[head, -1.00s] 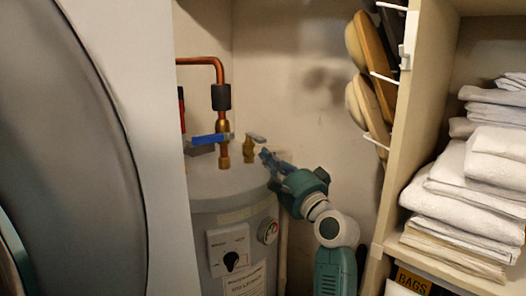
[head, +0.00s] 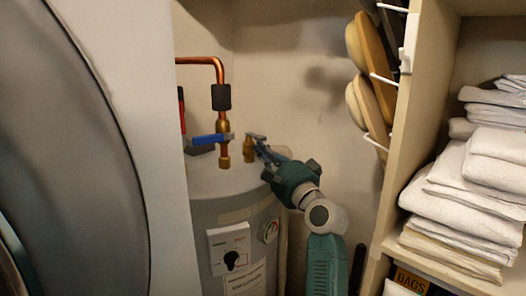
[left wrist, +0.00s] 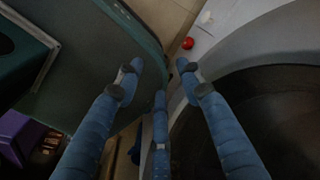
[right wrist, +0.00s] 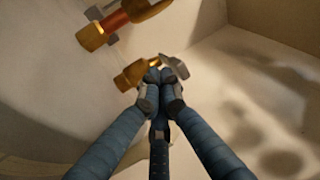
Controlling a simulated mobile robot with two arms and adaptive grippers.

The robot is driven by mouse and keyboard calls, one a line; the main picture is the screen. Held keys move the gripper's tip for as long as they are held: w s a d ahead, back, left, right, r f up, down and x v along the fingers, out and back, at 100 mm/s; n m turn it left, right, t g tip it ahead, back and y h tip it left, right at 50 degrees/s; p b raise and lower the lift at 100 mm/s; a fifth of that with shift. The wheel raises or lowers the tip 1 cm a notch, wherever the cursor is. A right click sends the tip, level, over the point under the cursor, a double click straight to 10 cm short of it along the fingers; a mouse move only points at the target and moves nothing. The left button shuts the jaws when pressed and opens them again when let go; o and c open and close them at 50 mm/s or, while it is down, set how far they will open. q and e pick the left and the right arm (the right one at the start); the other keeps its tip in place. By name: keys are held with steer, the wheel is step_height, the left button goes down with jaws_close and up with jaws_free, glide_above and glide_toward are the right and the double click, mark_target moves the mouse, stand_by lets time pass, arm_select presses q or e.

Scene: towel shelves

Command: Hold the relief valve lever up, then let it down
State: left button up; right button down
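The relief valve is a small brass fitting (head: 249,150) on top of the grey water heater, with a short silver lever (head: 256,135) pointing right. The right wrist view shows its brass body (right wrist: 134,76) and silver lever (right wrist: 176,67) close ahead. My right gripper (head: 262,147) has its fingertips drawn together at the valve, just below the lever. In the right wrist view the fingertips (right wrist: 160,77) overlap the lever's near side; I cannot tell whether they touch it. My left gripper (left wrist: 160,72) is open and empty, away from the valve.
A copper pipe (head: 222,108) with a blue-handled valve (head: 208,139) stands left of the relief valve. Shelves with folded towels (head: 470,190) are on the right. A large dark round door (head: 70,150) fills the left.

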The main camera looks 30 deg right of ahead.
mark_target(263, 137)
steer(key=shift+w+r+p, duration=0.25)
steer(key=shift+r+p, duration=0.65)
steer(key=shift+r, duration=0.2)
steer(key=shift+w+r+p, duration=0.25)
steer(key=shift+r+p, duration=0.65)
steer(key=shift+r, duration=0.2)
steer(key=shift+f, duration=0.2)
stand_by(3.8)
steer(key=shift+s+f+b, duration=0.3)
steer(key=shift+f+b, duration=0.2)
steer(key=shift+f, duration=0.25)
steer(key=shift+s+f+b, duration=0.3)
steer(key=shift+f+b, duration=0.15)
steer(key=shift+f, duration=0.25)
steer(key=shift+s+f+b, duration=0.3)
steer(key=shift+f+b, duration=0.2)
steer(key=shift+f, duration=0.25)
steer(key=shift+s+p, duration=0.35)
steer(key=shift+s, duration=0.4)
steer(key=s+p, duration=0.2)
steer(key=s, duration=0.6)
steer(key=shift+s+d, duration=0.35)
steer(key=shift+d, duration=0.05)
